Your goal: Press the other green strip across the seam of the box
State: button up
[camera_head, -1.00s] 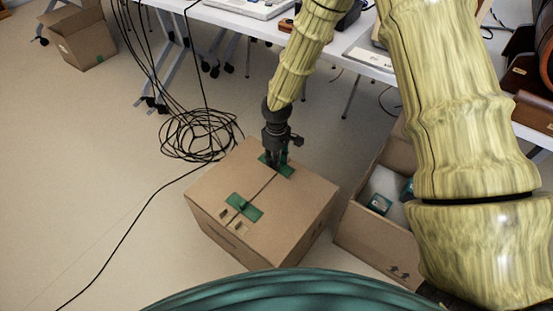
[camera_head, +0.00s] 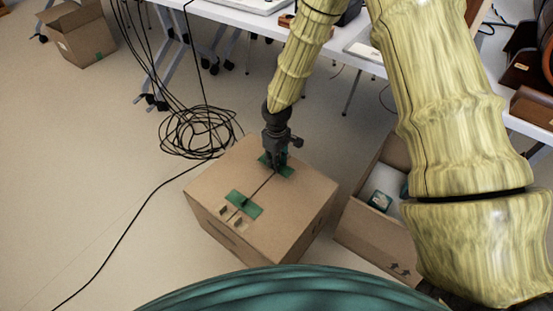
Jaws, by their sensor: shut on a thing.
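The cardboard box (camera_head: 295,211) stands closed on the floor, its seam running along the top. One green strip (camera_head: 243,204) lies across the seam near the front edge. The other green strip (camera_head: 286,171) is at the far end of the seam, under my gripper (camera_head: 275,164). My gripper points down onto it and is shut, with its fingertips at the strip. The fingers hide part of that strip, so I cannot tell whether all of it lies flat on the cardboard.
An open box (camera_head: 362,229) with small green-and-white packs stands close on the right. Coiled black cable (camera_head: 200,132) lies on the floor at left, behind the closed box. A white table (camera_head: 232,22) spans the back. Another open box (camera_head: 80,38) stands far left.

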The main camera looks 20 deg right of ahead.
jog(key=shift+f+b, duration=0.35)
jog(key=shift+f, duration=1.3)
jog(key=o, duration=0.7)
jog(key=shift+o, duration=0.2)
jog(key=shift+r+p, duration=3.8)
jog(key=shift+r, duration=0.25)
